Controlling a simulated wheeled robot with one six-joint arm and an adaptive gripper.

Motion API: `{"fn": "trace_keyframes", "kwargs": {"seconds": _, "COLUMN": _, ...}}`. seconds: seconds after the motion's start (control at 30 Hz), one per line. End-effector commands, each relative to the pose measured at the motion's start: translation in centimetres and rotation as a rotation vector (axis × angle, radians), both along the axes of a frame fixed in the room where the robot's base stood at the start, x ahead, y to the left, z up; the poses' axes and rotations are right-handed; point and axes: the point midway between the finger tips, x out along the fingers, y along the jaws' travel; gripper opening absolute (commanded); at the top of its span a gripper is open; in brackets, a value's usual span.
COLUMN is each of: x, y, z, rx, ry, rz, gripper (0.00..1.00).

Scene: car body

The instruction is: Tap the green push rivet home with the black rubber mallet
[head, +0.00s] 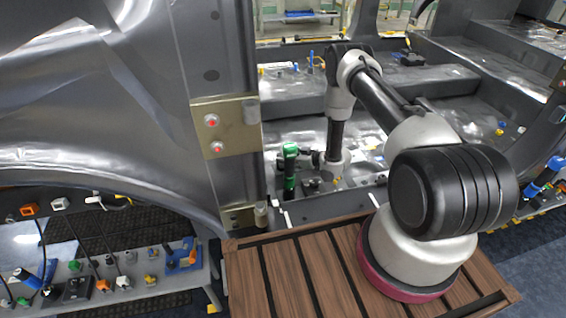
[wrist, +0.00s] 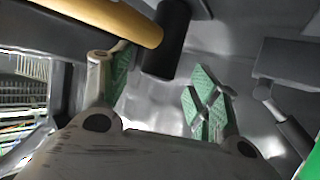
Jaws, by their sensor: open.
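The black rubber mallet shows at the top of the wrist view, with a tan wooden handle (wrist: 112,20) and a dark cylindrical head (wrist: 168,40). My gripper (wrist: 160,85) is open, with green pads on its fingers and nothing visible between them. The mallet is beyond the fingertips, its handle passing close by the left finger; I cannot tell whether they touch. In the head view my gripper (head: 335,180) is low over the grey car body, small and partly unclear. I cannot make out the mallet there. I cannot identify the green push rivet in either view.
A green and black upright object (head: 290,165) stands left of my gripper. A grey door pillar with a brass hinge plate (head: 228,128) rises at left. A bench (head: 140,295) with several small tools is at lower left. Metal sills and panels surround the arm.

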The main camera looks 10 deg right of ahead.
Motion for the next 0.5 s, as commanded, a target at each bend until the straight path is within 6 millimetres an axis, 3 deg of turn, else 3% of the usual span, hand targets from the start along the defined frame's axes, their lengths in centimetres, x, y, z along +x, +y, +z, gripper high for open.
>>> {"fn": "trace_keyframes", "kwargs": {"seconds": 0.2, "x": 2.2, "y": 2.1, "z": -1.0, "rx": 0.0, "ry": 0.0, "rz": 0.001, "gripper": 0.61}}
{"fn": "trace_keyframes", "kwargs": {"seconds": 0.5, "x": 2.5, "y": 2.4, "z": -1.2, "rx": -0.001, "ry": 0.001, "rz": 0.0, "gripper": 0.59}}
